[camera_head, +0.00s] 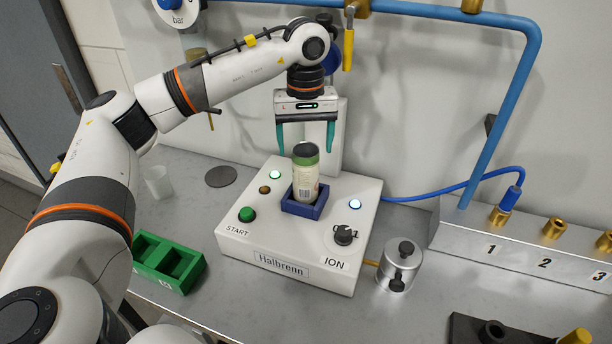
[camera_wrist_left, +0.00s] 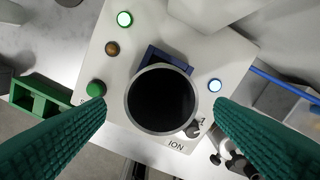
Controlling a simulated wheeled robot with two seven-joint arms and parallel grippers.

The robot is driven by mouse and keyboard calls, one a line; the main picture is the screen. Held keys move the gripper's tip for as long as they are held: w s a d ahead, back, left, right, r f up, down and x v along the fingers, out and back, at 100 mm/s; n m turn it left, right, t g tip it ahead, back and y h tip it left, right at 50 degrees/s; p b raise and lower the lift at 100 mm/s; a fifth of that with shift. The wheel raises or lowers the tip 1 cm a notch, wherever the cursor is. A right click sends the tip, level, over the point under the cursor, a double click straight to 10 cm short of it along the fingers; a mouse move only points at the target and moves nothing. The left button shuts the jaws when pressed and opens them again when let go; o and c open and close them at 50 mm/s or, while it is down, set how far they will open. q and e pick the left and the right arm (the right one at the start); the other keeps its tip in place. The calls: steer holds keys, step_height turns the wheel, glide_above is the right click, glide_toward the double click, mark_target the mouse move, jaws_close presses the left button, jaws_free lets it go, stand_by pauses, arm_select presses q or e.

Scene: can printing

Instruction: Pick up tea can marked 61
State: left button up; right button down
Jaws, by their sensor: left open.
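The tea can (camera_head: 306,174) stands upright in a blue square holder (camera_head: 304,208) on the white machine (camera_head: 265,234). It has a pale label with a barcode, a green band and a dark lid; I cannot read a 61 on it. My left gripper (camera_head: 306,149) is open above the can, with its green fingers on either side of the lid, pointing down. In the left wrist view, the can's dark round top (camera_wrist_left: 162,99) lies between the two spread fingers (camera_wrist_left: 160,108), apart from both. My right gripper is not in view.
A green two-slot rack (camera_head: 168,263) sits left of the machine. A metal cylinder with a black knob (camera_head: 400,266) stands right of it. A numbered valve block (camera_head: 520,262) and blue pipe (camera_head: 505,110) are at the right. A translucent cup (camera_head: 159,182) stands back left.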

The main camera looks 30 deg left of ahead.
mark_target(305, 150)
arm_select(q)
steer(key=shift+f, duration=0.9)
steer(key=shift+w+a+f+p, duration=0.1)
steer(key=shift+f+p, duration=0.55)
step_height(305, 150, down, 4)
steer(key=shift+w+a+r+p, duration=0.1)
steer(key=shift+w+r+p, duration=0.1)
steer(key=shift+p, duration=0.55)
steer(key=shift+f, duration=0.35)
steer(key=shift+c, duration=0.5)
steer(key=c, duration=1)
steer(key=shift+r, duration=0.2)
